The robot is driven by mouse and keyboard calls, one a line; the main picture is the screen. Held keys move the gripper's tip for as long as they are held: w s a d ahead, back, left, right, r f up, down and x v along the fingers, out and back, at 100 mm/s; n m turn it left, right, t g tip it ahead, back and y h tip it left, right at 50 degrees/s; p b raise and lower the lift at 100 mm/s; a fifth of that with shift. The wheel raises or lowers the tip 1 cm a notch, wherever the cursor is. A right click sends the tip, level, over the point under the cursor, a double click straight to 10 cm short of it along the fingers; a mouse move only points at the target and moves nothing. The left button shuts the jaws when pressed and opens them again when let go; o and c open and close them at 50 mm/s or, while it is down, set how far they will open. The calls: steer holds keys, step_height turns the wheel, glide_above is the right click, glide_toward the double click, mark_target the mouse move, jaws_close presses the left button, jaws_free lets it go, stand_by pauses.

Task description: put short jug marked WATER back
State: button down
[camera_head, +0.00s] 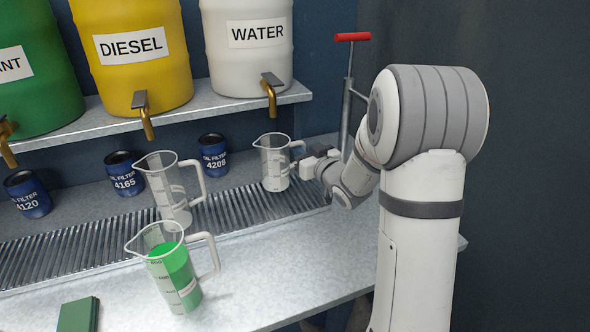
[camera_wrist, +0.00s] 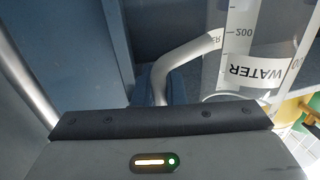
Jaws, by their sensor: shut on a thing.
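The short jug marked WATER (camera_head: 273,165) is a clear, upright measuring jug at the right end of the grating, below and near the WATER barrel's tap. Its upside-down WATER label (camera_wrist: 256,74) shows in the wrist view. My gripper (camera_head: 302,164) comes from the right and is shut on the jug's handle; the wrist view also shows the handle (camera_wrist: 180,60) running down to my gripper (camera_wrist: 160,118). I cannot tell whether the jug's base touches the grating, or whether there is clear liquid in it.
A taller clear jug (camera_head: 168,190) stands on the grating (camera_head: 100,232) to the left. A jug with green liquid (camera_head: 175,275) stands in front. Barrels marked DIESEL (camera_head: 130,75) and WATER (camera_head: 240,65) sit on a shelf (camera_head: 210,106). A red-handled pump (camera_head: 352,37) stands behind my arm. The front-right counter (camera_head: 310,265) is clear.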

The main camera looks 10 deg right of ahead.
steer(key=shift+f, duration=2.1)
steer(key=shift+f+b, duration=0.2)
steer(key=shift+b, duration=0.15)
steer(key=c, duration=1.5)
jaws_free()
steer(key=shift+r, duration=0.15)
